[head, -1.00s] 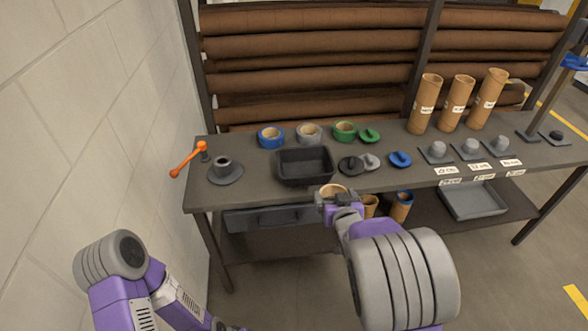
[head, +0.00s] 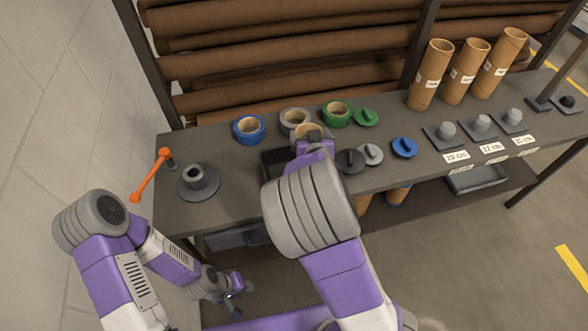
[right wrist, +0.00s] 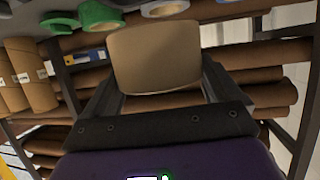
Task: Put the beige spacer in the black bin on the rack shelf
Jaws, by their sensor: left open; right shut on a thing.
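The beige spacer (head: 307,131), a short tan ring, is held in my right gripper (head: 311,141), above the table near the back of the black bin. In the right wrist view the beige spacer (right wrist: 155,55) sits between the two dark fingers. The black bin (head: 273,164) stands on the grey table; my right arm hides most of it, so I cannot see inside. My left gripper (head: 235,286) is open and empty, low in front of the table.
Blue (head: 249,129), grey (head: 295,119) and green (head: 337,113) rolls line the back of the table. Small discs lie right of the bin. A grey flanged piece (head: 198,181) and an orange-handled lever (head: 152,176) are at left. Tall tubes (head: 432,76) stand at right.

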